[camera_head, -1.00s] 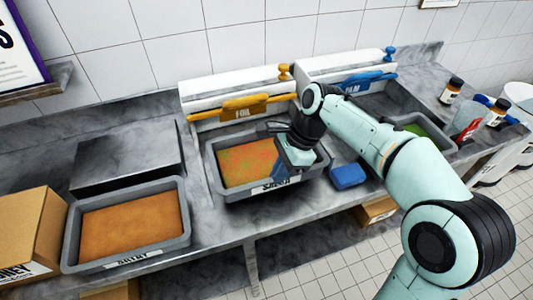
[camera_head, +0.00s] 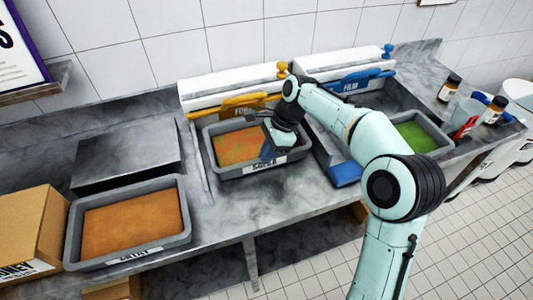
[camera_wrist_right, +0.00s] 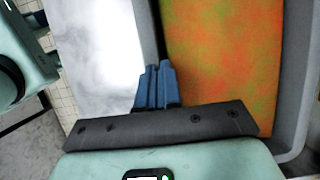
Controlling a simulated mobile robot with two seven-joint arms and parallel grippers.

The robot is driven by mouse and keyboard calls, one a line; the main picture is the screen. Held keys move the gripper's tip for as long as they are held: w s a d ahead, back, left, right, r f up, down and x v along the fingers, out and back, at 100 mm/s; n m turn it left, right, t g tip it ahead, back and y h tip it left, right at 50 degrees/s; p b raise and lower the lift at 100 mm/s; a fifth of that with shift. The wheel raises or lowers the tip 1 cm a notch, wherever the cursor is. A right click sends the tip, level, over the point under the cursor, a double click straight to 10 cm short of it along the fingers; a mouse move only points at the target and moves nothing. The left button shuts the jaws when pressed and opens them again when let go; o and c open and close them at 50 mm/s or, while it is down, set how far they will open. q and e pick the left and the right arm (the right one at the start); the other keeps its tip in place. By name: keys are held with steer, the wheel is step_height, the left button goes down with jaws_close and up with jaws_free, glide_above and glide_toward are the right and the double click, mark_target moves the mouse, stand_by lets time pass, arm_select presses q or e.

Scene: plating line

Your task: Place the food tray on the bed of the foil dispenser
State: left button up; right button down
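The food tray (camera_head: 294,157) is grey, holds orange-green food and has a front label that seems to read "SALSA". In the head view it stands level, close in front of the foil dispenser (camera_head: 222,112), which has a yellow bar marked "FOIL". I cannot tell whether its base touches the dispenser's bed. My right gripper (camera_head: 268,153) is at the tray's front right. In the right wrist view its blue fingers (camera_wrist_right: 157,88) are close together at the tray's wall, with the food (camera_wrist_right: 222,60) to their right. The pinched edge is mostly hidden. My left gripper is out of view.
A tray of brown food (camera_head: 72,235) is at the left, beside a cardboard box (camera_head: 35,225). A raised metal block (camera_head: 125,155) stands behind it. A film dispenser (camera_head: 362,82), a tray of green food (camera_head: 440,133) and bottles (camera_head: 449,88) are at the right. A blue item (camera_head: 346,174) lies near my arm.

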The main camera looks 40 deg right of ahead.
steer(key=c, duration=1.7)
jaws_free()
steer(key=shift+f, duration=0.15)
steer(key=shift+c, duration=0.2)
steer(key=o, duration=0.4)
steer(key=p+v, duration=0.3)
steer(key=v, duration=0.9)
steer(key=shift+a+r, duration=0.1)
steer(key=shift+r, duration=0.15)
